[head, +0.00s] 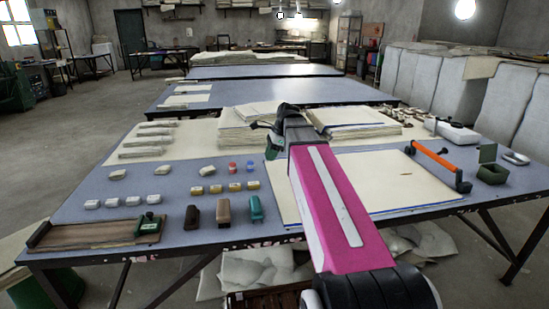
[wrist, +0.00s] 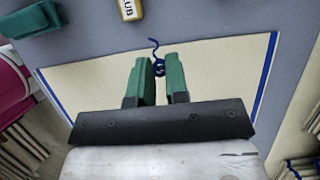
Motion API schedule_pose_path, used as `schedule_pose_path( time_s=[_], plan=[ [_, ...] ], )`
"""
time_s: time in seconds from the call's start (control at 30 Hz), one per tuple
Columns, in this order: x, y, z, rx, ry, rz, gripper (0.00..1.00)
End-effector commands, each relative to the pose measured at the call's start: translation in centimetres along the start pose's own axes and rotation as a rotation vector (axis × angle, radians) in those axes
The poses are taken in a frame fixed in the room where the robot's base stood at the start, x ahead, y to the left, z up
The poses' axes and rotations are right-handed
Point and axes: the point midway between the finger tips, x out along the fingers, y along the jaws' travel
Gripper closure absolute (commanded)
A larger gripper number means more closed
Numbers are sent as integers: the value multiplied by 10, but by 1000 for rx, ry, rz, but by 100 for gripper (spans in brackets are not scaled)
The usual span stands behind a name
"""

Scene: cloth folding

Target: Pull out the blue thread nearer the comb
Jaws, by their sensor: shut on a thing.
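The cream cloth (head: 385,183) with a blue border lies flat on the table; it also fills much of the wrist view (wrist: 90,85). In the head view my gripper (head: 272,150) is mostly hidden behind my pink arm. I see only one loose blue thread. I cannot tell which tool is the comb.
A teal tool (head: 255,208) lies left of the cloth beside a taupe and a dark brown one. Small yellow blocks (head: 253,186) lie behind them. Folded cloth stacks (head: 350,122) stand at the back.

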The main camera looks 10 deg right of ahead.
Motion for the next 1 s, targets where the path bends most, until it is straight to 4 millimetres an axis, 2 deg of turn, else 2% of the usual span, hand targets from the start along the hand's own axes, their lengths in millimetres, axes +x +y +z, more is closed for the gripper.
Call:
schedule_pose_path(
  time_s=[0.03, 0.1, 0.3, 1.0],
  plan=[
    [-4, 11, 6, -1, 0, -2, 97],
    [-7, 19, 12, -1, 0, -2, 97],
    [-14, 32, 23, 0, 0, -1, 97],
    [-56, 33, 42, 1, 0, -2, 97]
  ],
)
